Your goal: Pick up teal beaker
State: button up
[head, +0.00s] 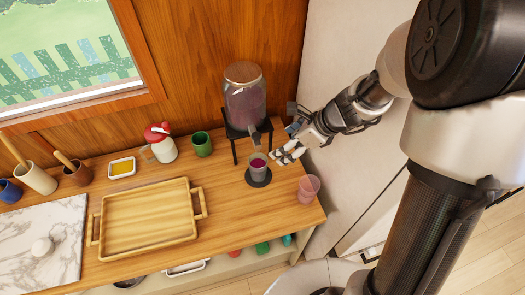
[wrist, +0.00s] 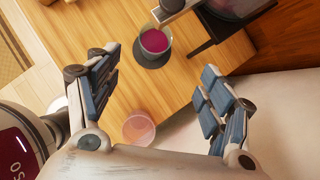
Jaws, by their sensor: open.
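A small beaker (head: 258,172) with a greyish, faintly teal wall holds magenta liquid. It stands upright on a dark round coaster (head: 259,184) under the dispenser's tap. It also shows at the top of the wrist view (wrist: 155,41), beyond the fingertips. My gripper (head: 283,156) is just right of the beaker, open and empty, with its fingers apart in the wrist view (wrist: 153,80). A small teal thing (head: 287,240) also shows on the shelf below the counter; its shape is mostly hidden.
The drink dispenser (head: 245,98) on its black stand is close behind the beaker. A pink translucent cup (head: 309,188) stands at the counter's right end. A wooden tray (head: 150,240), a green mug (head: 202,144) and a red-lidded jug (head: 161,146) are to the left.

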jog(key=b, duration=0.4)
send_near(258, 161)
jog(key=shift+s+a, duration=0.2)
jog(key=shift+a, duration=0.3)
jog(key=shift+s+a, duration=0.2)
jog(key=shift+a, duration=0.3)
jog(key=x, duration=0.1)
jog(key=b+x, duration=0.1)
jog(key=x, duration=0.1)
jog(key=b+x, duration=0.1)
jog(key=shift+s+a+f, duration=0.25)
jog(key=shift+s+f, duration=0.05)
jog(key=shift+w+a+f+b, duration=0.2)
jog(key=shift+f+b, duration=0.05)
jog(key=shift+b, duration=0.05)
jog(key=shift+c, duration=0.5)
grip_shut()
jog(key=shift+r, duration=0.15)
